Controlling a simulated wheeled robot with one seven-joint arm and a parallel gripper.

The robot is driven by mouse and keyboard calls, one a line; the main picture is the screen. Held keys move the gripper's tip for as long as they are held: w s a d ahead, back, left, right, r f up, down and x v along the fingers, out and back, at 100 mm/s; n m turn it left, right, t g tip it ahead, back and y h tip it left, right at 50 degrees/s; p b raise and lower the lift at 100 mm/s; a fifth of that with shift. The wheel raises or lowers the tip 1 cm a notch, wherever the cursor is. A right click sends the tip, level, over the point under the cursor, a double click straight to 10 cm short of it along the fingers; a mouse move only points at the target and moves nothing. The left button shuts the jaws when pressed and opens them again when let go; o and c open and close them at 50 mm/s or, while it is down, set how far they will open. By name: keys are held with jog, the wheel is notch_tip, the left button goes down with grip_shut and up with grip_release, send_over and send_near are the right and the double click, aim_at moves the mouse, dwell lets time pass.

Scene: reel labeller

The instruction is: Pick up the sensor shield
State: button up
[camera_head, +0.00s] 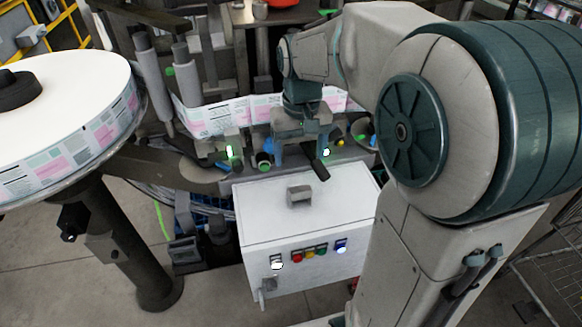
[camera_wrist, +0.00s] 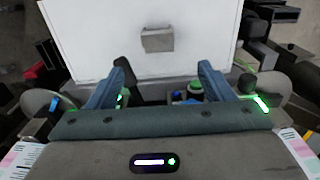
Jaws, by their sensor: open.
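A small grey block, which I take to be the sensor shield (camera_head: 299,195), sits on the white top of the control cabinet (camera_head: 262,218). In the wrist view the same grey block (camera_wrist: 157,40) lies beyond the fingertips, near the top centre. My gripper (camera_head: 298,150) is over the machine's rail behind the cabinet, apart from the block. In the wrist view its two blue fingers (camera_wrist: 163,72) are spread wide with nothing held between them. The fingertips are partly hard to make out in the head view.
A large label reel (camera_head: 62,145) stands at the left on a dark post. A label web (camera_head: 215,118) runs behind my gripper. A black handle (camera_head: 319,171) and green-lit sensors (camera_wrist: 262,104) stand close to the fingers. The cabinet top around the block is clear.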

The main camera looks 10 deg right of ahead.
aim_at(300, 187)
jog(key=f, duration=0.8)
jog(key=shift+w+f, duration=0.15)
jog(key=shift+w, duration=0.05)
jog(key=shift+s+d+f+p, duration=0.15)
jog(key=shift+f+p, duration=0.6)
jog(key=shift+f, duration=1.95)
jog(key=c, duration=1.3)
jog(key=shift+o, duration=0.2)
jog(key=shift+r, duration=0.15)
